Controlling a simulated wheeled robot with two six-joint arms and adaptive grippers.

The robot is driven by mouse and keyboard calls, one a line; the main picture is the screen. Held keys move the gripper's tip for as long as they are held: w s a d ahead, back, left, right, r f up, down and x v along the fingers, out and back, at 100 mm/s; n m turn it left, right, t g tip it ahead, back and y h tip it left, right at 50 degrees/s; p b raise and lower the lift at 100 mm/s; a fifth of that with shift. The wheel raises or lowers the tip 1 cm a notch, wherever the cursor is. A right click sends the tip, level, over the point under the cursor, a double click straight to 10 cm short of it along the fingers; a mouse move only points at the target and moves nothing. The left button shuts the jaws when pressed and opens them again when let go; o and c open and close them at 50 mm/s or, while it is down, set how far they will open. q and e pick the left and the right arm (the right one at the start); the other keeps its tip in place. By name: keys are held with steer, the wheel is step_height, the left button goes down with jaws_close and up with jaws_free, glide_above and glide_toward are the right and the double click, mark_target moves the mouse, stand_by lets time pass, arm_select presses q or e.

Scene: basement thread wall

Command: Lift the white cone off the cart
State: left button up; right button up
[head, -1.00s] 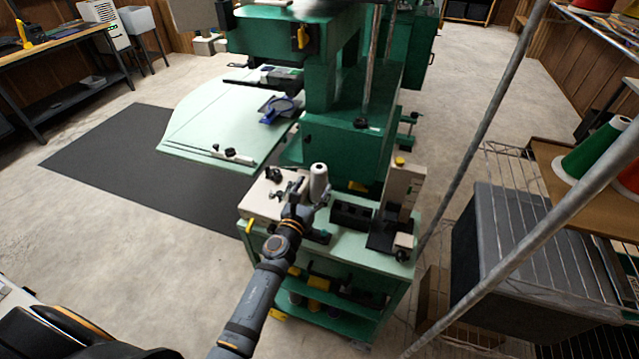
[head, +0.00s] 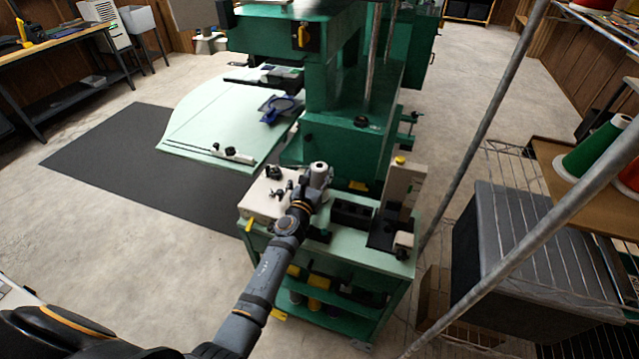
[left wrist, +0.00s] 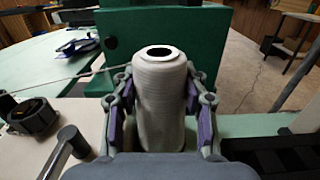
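The white cone (head: 319,174) of thread stands upright at the back of the green cart's top (head: 343,248). In the left wrist view the cone (left wrist: 160,105) fills the middle, with a dark hole in its top. My left gripper (head: 307,188) is at the cone. Its two fingers with purple pads (left wrist: 158,118) stand on either side of it. The cone's base is partly hidden by the gripper. My right gripper is not in view.
Left of the cone is a beige box (head: 262,202) with black knobs. Right of it are a black holder (head: 352,215) and an upright beige device (head: 402,190). A green machine (head: 345,140) rises close behind. A grey pole (head: 480,130) stands to the right.

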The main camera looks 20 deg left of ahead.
arm_select(q)
steer(key=c, duration=0.6)
step_height(320, 180, up, 10)
steer(key=p, duration=1)
